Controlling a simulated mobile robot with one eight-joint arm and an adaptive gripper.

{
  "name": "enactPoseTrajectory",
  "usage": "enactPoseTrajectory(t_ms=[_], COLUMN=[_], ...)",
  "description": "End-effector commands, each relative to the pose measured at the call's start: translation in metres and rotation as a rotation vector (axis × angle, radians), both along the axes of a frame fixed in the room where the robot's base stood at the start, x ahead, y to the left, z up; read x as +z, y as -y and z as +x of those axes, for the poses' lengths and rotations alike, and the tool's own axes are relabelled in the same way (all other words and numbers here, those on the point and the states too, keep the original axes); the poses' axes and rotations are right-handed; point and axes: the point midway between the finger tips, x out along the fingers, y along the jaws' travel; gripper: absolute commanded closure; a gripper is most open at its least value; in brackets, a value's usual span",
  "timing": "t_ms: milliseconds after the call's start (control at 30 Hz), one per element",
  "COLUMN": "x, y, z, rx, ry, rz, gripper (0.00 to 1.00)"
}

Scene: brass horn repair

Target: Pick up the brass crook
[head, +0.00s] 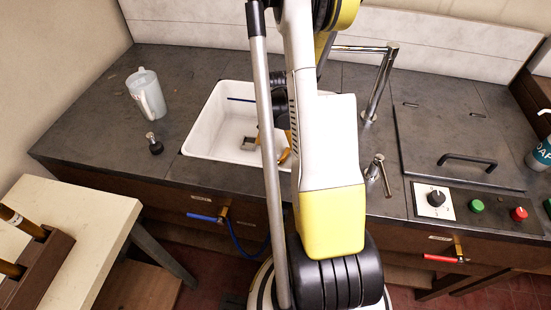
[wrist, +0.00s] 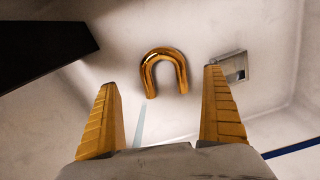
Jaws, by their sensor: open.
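The brass crook (wrist: 163,55), a shiny golden U-shaped tube, lies on the white sink floor in the wrist view. Its bend points to the top of the picture and its two ends point towards my gripper (wrist: 160,80). My gripper is open and empty, with one ribbed yellow finger to each side. The crook shows between and beyond the fingertips, apart from both. In the head view my gripper reaches down into the white sink (head: 200,130). My arm hides much of it there, and I cannot make out the crook in that view.
A square metal fitting (wrist: 232,66) sits near the right fingertip. The sink walls close in around my gripper. A tall faucet (head: 378,85) and a small tap (head: 378,172) stand right of the sink. A clear jug (head: 147,95) stands on the counter to the left.

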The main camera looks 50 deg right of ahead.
Motion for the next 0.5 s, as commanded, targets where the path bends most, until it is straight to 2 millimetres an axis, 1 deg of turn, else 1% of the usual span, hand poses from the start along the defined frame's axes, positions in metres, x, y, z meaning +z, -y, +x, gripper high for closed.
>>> enactPoseTrajectory(t_ms=[200,267,333,500], x=[-0.036,-0.044,-0.048,-0.046], y=[0.000,0.000,0.000,0.000], z=[0.006,0.005,0.005,0.005], rx=[0.000,0.000,0.000,0.001], ry=[0.000,0.000,0.000,0.000], rz=[0.000,0.000,0.000,0.000], gripper=[0.03,0.03,0.03,0.03])
